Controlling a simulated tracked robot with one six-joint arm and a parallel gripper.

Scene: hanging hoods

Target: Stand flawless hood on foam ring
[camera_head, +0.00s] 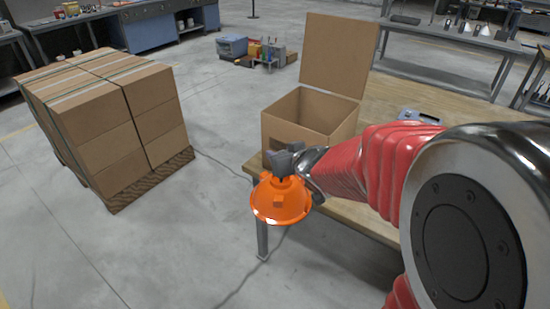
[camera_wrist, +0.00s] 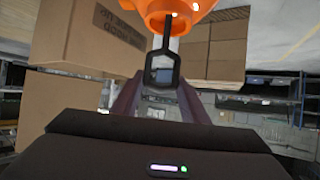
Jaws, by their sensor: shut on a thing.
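An orange hood (camera_head: 278,203) hangs from my gripper (camera_head: 284,162) in the head view, in front of the wooden table's near left corner. Its wide rim faces down. My gripper is shut on the hood's top end. In the wrist view, part of the orange hood (camera_wrist: 170,12) shows at the top edge, with a dark loop (camera_wrist: 162,60) running from it to between the fingers of my gripper (camera_wrist: 158,95). Only part of the hood's surface shows, so its flaws cannot be judged. I cannot make out a foam ring in either view.
An open cardboard box (camera_head: 310,118) with a raised lid stands on the wooden table (camera_head: 385,105), just behind my gripper. A blue-grey object (camera_head: 418,117) lies on the table to its right. Strapped boxes on a pallet (camera_head: 105,120) stand on the floor at left. Floor between is clear.

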